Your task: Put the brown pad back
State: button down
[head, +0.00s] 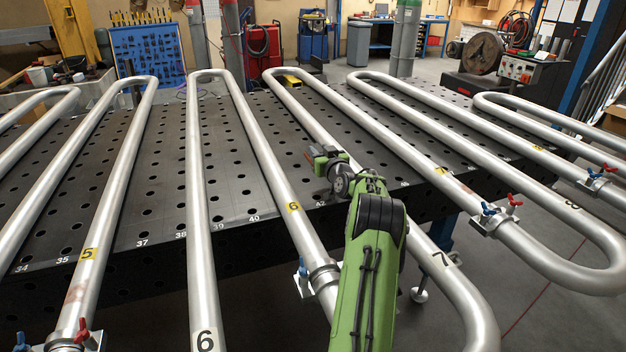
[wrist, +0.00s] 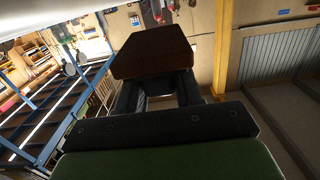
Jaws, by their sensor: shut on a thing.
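The brown pad (wrist: 153,54) is a dark reddish-brown block at the top middle of the wrist view, held between the dark fingers of my gripper (wrist: 160,88). In the head view my gripper (head: 318,154) is at the end of my green arm, above the perforated table and between two silver pipe runs. A small reddish-brown edge of the pad (head: 309,154) shows at its left end. My gripper is shut on the pad. Most of the pad is hidden in the head view, and I cannot tell whether it touches the pipe nearby.
Silver serpentine pipes (head: 200,200) run over the dark perforated table (head: 160,190), with narrow gaps between them. Blue and red valve handles (head: 488,208) stick up near the front edge. A yellow block (head: 292,81) lies by a far bend. A pale surface (wrist: 45,12) is close at the wrist view's top left.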

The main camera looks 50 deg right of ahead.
aim_at(320, 190)
jog(key=f, duration=0.3)
jog(key=f+b, duration=0.1)
jog(key=f, duration=0.2)
jog(key=f+b, duration=0.1)
jog(key=f, duration=0.2)
jog(key=shift+s+a+f, duration=0.1)
jog(key=shift+s+f, duration=0.15)
jog(key=shift+f, duration=0.05)
jog(key=c, duration=0.7)
grip_release()
jog(key=shift+c, duration=0.2)
jog(key=shift+s, duration=0.1)
jog(key=v, duration=1.2)
